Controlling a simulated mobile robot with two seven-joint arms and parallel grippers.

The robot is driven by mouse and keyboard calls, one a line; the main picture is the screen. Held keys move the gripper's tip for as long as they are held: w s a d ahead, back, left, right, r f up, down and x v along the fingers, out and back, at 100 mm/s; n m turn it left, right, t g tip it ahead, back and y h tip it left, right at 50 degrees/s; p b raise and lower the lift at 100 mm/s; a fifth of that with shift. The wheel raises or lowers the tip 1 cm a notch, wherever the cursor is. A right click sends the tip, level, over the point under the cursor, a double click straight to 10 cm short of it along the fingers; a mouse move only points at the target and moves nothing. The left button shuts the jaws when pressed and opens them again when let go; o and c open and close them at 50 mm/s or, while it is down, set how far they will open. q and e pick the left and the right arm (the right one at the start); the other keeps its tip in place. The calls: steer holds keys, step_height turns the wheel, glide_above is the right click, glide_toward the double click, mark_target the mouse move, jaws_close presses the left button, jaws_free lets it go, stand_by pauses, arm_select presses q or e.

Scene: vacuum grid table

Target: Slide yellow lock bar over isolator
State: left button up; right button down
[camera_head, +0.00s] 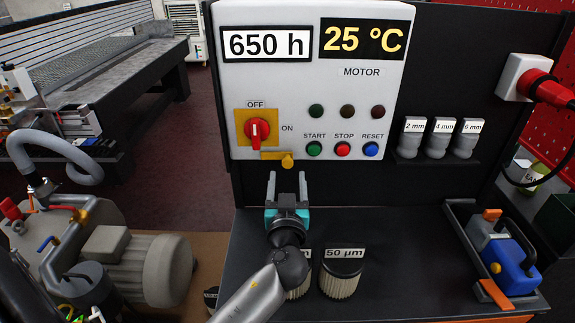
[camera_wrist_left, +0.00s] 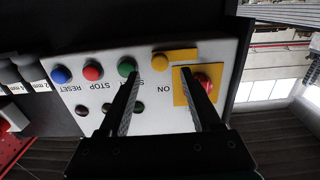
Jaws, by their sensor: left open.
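The isolator (camera_head: 257,129) is a red rotary knob on a yellow plate at the lower left of the grey control panel. Its handle stands upright, toward OFF. The yellow lock bar (camera_head: 272,155) lies just below the plate, with a round yellow knob (camera_head: 287,160) at its right end. In the left wrist view the lock bar (camera_wrist_left: 180,55) and the isolator (camera_wrist_left: 204,83) also show, the isolator partly behind one finger. My left gripper (camera_head: 287,180) is open and empty, below the lock bar's knob and apart from it. My right gripper is not in view.
START, STOP and RESET buttons (camera_head: 343,149) sit right of the lock bar, with dark lamps above. Filter cartridges (camera_head: 343,277) stand on the black shelf below. A blue pump (camera_head: 511,262) in a tray is at the right. A grey machine (camera_head: 140,265) stands lower left.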

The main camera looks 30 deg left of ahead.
mark_target(288, 165)
arm_select(q)
steer(key=shift+x, duration=2.2)
steer(key=shift+c, duration=0.4)
jaws_close()
